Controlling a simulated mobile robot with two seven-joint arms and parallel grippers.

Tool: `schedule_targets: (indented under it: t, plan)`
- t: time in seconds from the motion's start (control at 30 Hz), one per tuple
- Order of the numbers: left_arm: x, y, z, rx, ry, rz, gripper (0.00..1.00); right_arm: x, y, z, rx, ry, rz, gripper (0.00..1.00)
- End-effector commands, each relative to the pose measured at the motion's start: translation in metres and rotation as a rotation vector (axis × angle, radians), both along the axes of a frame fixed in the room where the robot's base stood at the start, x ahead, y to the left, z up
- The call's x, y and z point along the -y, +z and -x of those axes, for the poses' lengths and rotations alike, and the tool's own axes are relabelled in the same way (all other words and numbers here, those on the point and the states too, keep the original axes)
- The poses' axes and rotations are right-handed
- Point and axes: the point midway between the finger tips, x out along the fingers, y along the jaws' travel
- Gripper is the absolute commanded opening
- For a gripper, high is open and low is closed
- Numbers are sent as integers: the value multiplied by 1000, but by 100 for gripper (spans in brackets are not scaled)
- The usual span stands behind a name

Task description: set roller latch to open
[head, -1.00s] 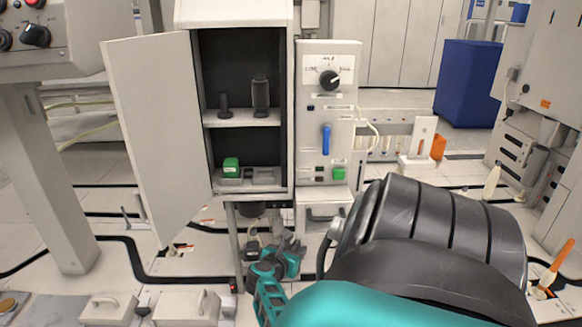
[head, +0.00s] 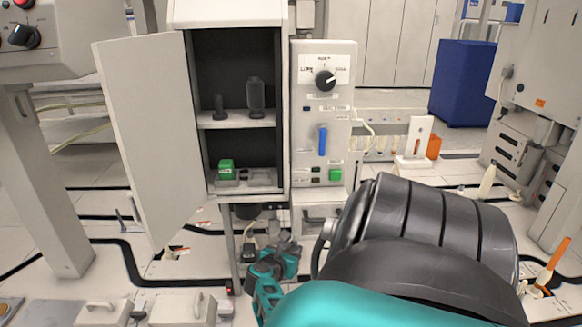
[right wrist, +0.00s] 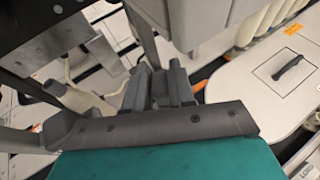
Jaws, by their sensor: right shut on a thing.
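The grey control panel (head: 308,110) beside the open cabinet carries a black dial (head: 324,81), an upright blue lever (head: 322,140) and a green button (head: 335,175). None of these can be read for certain as the roller latch. My right gripper (head: 285,243) is low in front of the cabinet, below the panel and apart from its controls. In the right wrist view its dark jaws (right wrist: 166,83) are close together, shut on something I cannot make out. A pale box-like body is just above them. My left gripper is in neither view.
The cabinet door (head: 150,135) stands open to the left. Dark bobbins (head: 255,97) stand on its shelf (head: 240,119), and a green block (head: 226,169) lies below. A blue bin (head: 467,84) is at the back right. A floor hatch (right wrist: 260,85) shows in the wrist view.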

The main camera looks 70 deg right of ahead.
Motion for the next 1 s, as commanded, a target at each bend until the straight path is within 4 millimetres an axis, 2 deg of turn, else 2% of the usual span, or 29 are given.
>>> schedule_targets:
  t: [0.47,0.63,1.0]
  plan:
    - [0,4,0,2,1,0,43,0,2,1,-2,25,0,0]
    - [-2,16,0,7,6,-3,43,1,4,7,-4,140,-1,0]
    - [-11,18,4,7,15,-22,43,3,1,13,-2,389,-1,0]
